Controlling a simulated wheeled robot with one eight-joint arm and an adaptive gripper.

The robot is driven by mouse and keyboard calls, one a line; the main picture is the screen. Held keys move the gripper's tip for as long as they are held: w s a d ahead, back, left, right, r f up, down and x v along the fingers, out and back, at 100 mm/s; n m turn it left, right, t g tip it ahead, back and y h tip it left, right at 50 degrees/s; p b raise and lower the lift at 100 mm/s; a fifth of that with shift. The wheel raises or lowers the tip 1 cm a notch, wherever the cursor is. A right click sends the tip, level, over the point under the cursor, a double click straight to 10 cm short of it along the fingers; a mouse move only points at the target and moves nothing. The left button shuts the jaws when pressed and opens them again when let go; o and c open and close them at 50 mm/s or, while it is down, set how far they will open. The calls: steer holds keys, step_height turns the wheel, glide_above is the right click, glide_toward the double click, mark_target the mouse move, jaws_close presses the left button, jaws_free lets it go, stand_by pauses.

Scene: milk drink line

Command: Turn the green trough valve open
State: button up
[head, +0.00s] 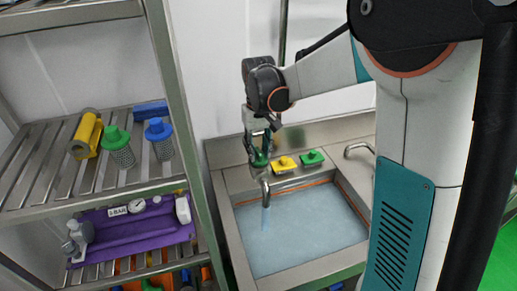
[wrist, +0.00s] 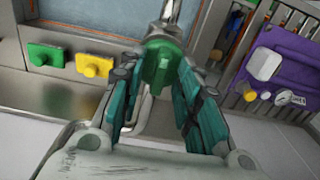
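The green valve (wrist: 161,64) shows between my gripper's two teal fingers in the wrist view, its knob facing the camera. In the head view the green valve (head: 259,160) sits below my gripper (head: 261,147), at the left end of a row on the trough's back ledge, partly hidden by the fingers. My gripper (wrist: 158,68) has a fingertip on each side of the valve; I cannot tell whether they press on it. A pale stream falls from the near tap (head: 265,188) into the trough (head: 350,186).
A yellow valve (head: 285,164) and another green valve (head: 312,157) sit to the right on the ledge. A second tap (head: 358,148) stands further right.

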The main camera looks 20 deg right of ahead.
mark_target(259, 151)
step_height(259, 151, up, 12)
steer(key=shift+f, duration=0.15)
stand_by(0.6)
steer(key=s+f+t+b, duration=0.3)
steer(key=s+f, duration=0.1)
steer(key=s, duration=0.7)
steer(key=s+f+t+b, duration=0.3)
steer(key=s+f+t, duration=0.1)
steer(key=s, duration=0.8)
steer(key=shift+f, duration=0.8)
